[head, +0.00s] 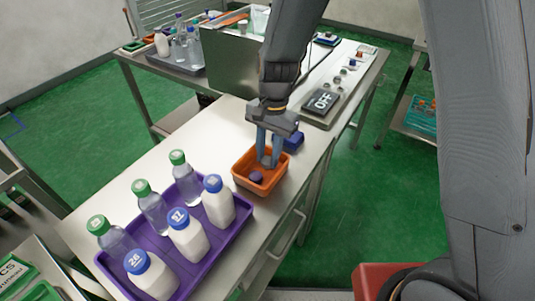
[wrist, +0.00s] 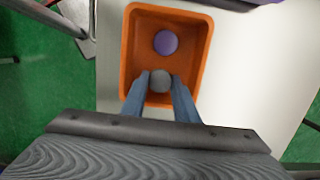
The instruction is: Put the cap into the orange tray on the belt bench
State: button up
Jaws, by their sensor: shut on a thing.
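The orange tray (head: 241,177) stands on the belt bench, and it fills the upper middle of the wrist view (wrist: 131,45). My gripper (head: 268,161) points down into the tray. In the wrist view its blue fingers (wrist: 160,84) are shut on a grey round cap (wrist: 159,79), over the near part of the tray. I cannot tell whether this cap touches the tray floor. A purple cap (wrist: 165,42) lies on the tray floor, apart from the held cap, and shows in the head view too (head: 256,177).
A purple tray (head: 228,237) with several green-capped and blue-capped bottles stands left of the orange tray. A blue block-like object (head: 294,141) sits just behind the orange tray. A scale with an OFF sign (head: 322,102) and a metal housing (head: 228,62) are farther back.

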jog(key=shift+f, duration=0.2)
jog(key=shift+f, duration=0.1)
jog(key=o, duration=1)
notch_tip(320, 180, up, 12)
jog(key=w+b, duration=0.2)
jog(key=b, duration=0.1)
jog(key=s+d+f+n+t, duration=0.1)
jog(key=s+d, duration=0.4)
jog(key=d, duration=0.5)
jog(key=s+d+f+n+t+h, duration=0.1)
jog(key=s+d+f+n, duration=0.2)
jog(key=d, duration=0.8)
jog(key=shift+s+d+f+n+t, duration=0.25)
jog(key=shift+s+f+n+t, duration=0.1)
jog(key=shift+s+n, duration=0.8)
